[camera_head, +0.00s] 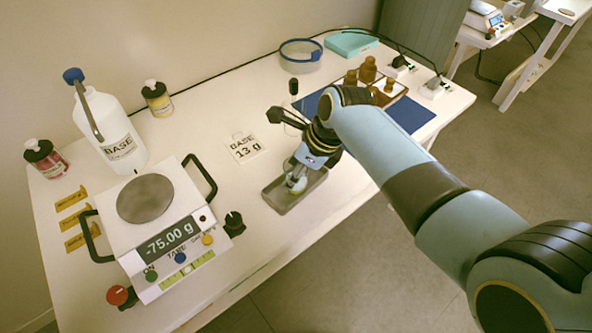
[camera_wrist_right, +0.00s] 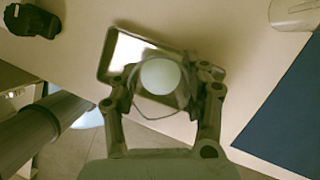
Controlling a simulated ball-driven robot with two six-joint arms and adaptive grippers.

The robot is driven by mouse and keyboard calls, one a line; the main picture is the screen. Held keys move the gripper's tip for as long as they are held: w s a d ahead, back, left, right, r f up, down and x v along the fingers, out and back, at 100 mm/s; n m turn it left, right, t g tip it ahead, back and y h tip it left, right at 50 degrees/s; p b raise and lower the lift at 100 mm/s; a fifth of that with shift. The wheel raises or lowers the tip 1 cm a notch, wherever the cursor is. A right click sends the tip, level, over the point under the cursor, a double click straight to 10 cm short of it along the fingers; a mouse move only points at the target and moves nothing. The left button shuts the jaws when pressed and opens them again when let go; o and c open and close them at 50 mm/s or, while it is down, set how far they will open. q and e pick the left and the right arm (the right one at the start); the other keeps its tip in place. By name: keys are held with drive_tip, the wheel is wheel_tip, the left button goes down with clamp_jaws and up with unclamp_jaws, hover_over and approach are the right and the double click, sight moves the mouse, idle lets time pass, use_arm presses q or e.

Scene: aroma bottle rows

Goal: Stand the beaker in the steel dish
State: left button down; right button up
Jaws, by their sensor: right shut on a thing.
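The steel dish (camera_head: 282,203) is a shallow grey rectangular tray near the table's front edge; in the right wrist view its rim (camera_wrist_right: 106,58) shows behind the beaker. The clear beaker (camera_head: 297,184) with pale contents is over the inside of the dish. My right gripper (camera_head: 300,174) is shut on it from above. In the right wrist view the beaker (camera_wrist_right: 160,76) sits between the two fingers, with its round rim towards the camera. I cannot tell whether its base touches the dish floor. My left gripper is not in view.
A scale (camera_head: 160,232) reading -75.00 g stands at left, with a white BASE jug (camera_head: 112,130) behind it. A "BASE 13 g" card (camera_head: 245,147) lies behind the dish. Brown bottles (camera_head: 367,70) stand near a blue mat (camera_head: 408,115) at right. The table's front edge is close.

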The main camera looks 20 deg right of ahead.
drive_tip(key=shift+f, duration=0.15)
drive_tip(key=o, duration=1.2)
drive_tip(key=p+v, duration=0.2)
drive_tip(key=v, duration=1)
drive_tip(key=shift+s, duration=0.1)
